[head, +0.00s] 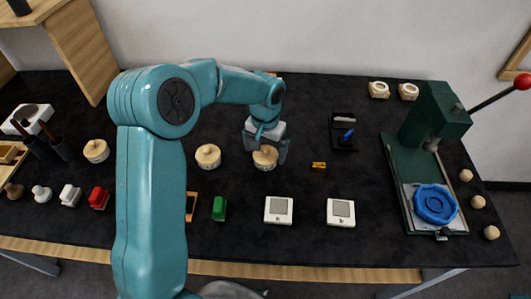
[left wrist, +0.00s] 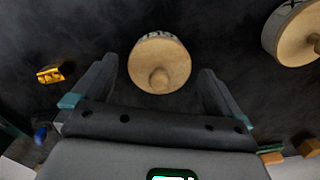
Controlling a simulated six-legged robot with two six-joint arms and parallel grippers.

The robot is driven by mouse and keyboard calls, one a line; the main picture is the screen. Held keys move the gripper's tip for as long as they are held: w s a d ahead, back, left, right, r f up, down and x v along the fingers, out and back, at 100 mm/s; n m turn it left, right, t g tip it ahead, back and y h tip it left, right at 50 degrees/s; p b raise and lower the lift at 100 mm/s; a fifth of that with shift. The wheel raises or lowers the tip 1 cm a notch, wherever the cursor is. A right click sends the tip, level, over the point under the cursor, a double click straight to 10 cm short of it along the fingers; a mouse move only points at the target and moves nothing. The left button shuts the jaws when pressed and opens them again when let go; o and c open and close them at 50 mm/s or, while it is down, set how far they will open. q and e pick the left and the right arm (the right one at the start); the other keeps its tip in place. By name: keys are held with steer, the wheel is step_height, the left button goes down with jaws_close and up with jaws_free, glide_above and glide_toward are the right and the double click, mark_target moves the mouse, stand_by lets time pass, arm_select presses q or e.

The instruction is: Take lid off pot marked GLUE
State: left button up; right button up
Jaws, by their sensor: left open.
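Three round pots with pale wooden knobbed lids stand on the dark table: one at the far left (head: 96,151), one left of centre (head: 208,157) and one near the centre (head: 265,159). My left gripper (head: 266,149) is open above the central pot. In the left wrist view this pot's lid (left wrist: 159,63) and knob lie between the spread fingers, with a gap on each side. Dark lettering shows at its far rim, too foreshortened to read surely. Another lidded pot (left wrist: 293,35) is at the right edge there. My right gripper is not in view.
A small yellow-orange item (head: 319,167) lies right of the central pot, with a black holder (head: 343,132) behind it. Two white devices (head: 279,210) (head: 341,212) and a green block (head: 219,208) lie in front. A green press (head: 433,135) stands at the right.

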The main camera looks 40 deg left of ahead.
arm_select(q)
steer(key=shift+f, duration=0.15)
steer(key=shift+c, duration=0.3)
steer(key=c, duration=1)
steer(key=shift+o, duration=0.2)
